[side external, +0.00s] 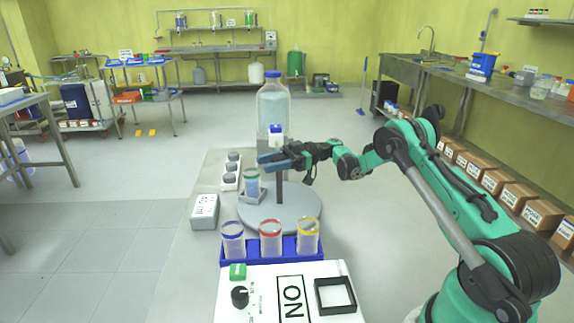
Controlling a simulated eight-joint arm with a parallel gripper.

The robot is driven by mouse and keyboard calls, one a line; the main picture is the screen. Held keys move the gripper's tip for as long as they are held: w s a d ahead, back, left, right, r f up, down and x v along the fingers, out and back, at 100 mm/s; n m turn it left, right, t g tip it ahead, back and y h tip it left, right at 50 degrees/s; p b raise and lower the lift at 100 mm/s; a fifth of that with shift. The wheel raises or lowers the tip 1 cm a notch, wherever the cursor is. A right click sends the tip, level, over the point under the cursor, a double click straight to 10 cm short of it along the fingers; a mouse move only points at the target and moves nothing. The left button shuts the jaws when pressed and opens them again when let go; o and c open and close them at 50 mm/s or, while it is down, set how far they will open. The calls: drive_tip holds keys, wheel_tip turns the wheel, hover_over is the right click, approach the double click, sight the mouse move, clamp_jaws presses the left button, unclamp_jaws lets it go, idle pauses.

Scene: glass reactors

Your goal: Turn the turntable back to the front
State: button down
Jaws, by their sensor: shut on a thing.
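The turntable (306,211) is a round grey disc on the bench, with a dark upright post (279,192) rising from it. My gripper (272,160) reaches in from the right, above the disc and level with the top of the post. It appears shut on the upper end of the post; the contact is partly hidden by the fingers. A large glass vessel with a blue cap (272,103) stands behind, with a white and blue fitting (276,131) below it.
A blue rack (229,262) with three tubes rimmed blue, red and yellow stands close in front of the disc. A white control panel (262,298) with a black knob is nearer.

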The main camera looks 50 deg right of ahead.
drive_tip(key=shift+s+n+g+y, duration=0.15)
drive_tip(key=shift+n+g+y, duration=0.25)
drive_tip(key=shift+n+g, duration=0.7)
drive_tip(key=shift+c, duration=2)
unclamp_jaws()
wheel_tip(320, 180, up, 20)
drive_tip(key=shift+o, duration=0.2)
drive_tip(key=shift+m, duration=0.3)
